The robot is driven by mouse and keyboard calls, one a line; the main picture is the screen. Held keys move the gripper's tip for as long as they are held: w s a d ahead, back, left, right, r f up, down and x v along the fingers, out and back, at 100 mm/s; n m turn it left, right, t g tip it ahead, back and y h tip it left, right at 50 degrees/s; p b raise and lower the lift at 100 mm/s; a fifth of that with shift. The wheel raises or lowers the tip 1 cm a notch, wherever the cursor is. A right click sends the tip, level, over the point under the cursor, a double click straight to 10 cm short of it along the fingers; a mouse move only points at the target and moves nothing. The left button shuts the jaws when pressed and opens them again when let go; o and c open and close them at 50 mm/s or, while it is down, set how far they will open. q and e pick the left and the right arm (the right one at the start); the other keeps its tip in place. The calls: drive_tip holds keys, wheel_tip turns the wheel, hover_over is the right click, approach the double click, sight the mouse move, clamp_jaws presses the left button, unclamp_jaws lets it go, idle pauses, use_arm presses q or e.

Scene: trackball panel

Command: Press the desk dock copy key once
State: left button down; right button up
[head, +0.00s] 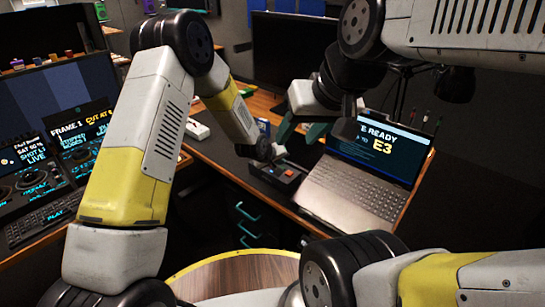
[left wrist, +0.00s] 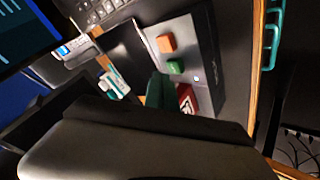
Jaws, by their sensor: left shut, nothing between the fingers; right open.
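The desk dock (head: 277,176) is a small dark box on the desk, left of the laptop. In the left wrist view the dock (left wrist: 207,50) shows an orange key (left wrist: 166,43), a green key (left wrist: 176,67) and a red key with a pale mark (left wrist: 186,97), partly hidden. I cannot read which is the copy key. My left gripper (head: 274,156) is shut and empty, at the dock's far edge in the head view. Its green fingers (left wrist: 160,90) show beside the green and red keys; contact cannot be told. My right gripper (head: 302,131) is open and empty, above and behind the dock.
An open laptop (head: 355,190) stands close to the dock's right. A dark monitor (head: 295,50) stands behind. Control panels and screens (head: 45,165) fill the left. Teal drawer handles (head: 247,211) are below the desk edge. A small white device (left wrist: 116,82) lies near the dock.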

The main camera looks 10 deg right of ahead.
idle(0.7)
use_arm(q)
drive_tip(key=shift+f, duration=0.4)
drive_tip(key=shift+f, duration=0.45)
idle(0.4)
drive_tip(key=shift+r, duration=0.9)
drive_tip(key=shift+r, duration=2.5)
